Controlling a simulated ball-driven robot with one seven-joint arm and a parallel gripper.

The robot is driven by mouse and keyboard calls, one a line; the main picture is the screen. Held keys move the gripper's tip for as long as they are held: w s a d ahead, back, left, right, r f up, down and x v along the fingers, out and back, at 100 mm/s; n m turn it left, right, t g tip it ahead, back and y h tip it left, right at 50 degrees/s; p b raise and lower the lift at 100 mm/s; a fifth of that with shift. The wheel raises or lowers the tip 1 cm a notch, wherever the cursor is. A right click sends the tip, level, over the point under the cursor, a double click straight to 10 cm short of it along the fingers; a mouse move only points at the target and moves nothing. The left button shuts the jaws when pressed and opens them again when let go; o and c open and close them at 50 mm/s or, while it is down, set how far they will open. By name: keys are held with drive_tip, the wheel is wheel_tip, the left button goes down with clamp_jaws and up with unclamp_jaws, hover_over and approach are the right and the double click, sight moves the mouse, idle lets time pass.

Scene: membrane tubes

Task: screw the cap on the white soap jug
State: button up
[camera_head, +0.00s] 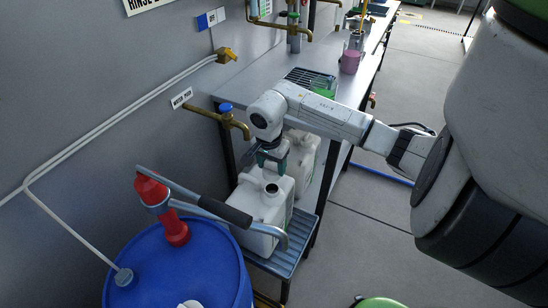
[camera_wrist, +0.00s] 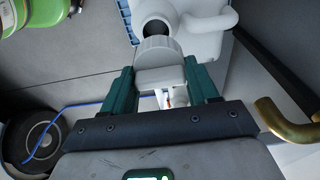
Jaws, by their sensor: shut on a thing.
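The white soap jug (camera_head: 262,212) stands on a blue-grey slatted step beside the bench. Its open dark mouth (camera_head: 271,188) faces up, and it also shows at the top of the wrist view (camera_wrist: 205,38). My gripper (camera_head: 271,157) is above the jug, close to its mouth. In the wrist view, my gripper's green fingers (camera_wrist: 159,72) are shut on a pale ribbed cap (camera_wrist: 157,52). The cap overlaps the near edge of the mouth in that view and looks apart from it; the exact gap cannot be told. The cap is not clear in the head view.
A blue drum (camera_head: 180,268) with a red pump (camera_head: 168,208) stands at front left; its dark lever handle (camera_head: 225,211) crosses before the jug. A second white jug (camera_head: 303,160) is behind. A brass tap (camera_head: 232,120) juts from the wall.

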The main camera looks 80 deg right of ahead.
drive_tip(key=shift+s+a+f, duration=0.1)
drive_tip(key=shift+a+f, duration=0.2)
drive_tip(key=shift+f+b, duration=0.5)
drive_tip(key=shift+f, duration=0.2)
drive_tip(key=shift+f+b, duration=1.6)
drive_tip(key=shift+f, duration=0.7)
drive_tip(key=shift+f+b, duration=0.3)
drive_tip(key=shift+b, duration=0.5)
idle(0.3)
drive_tip(key=o, duration=1.2)
drive_tip(key=shift+r, duration=0.15)
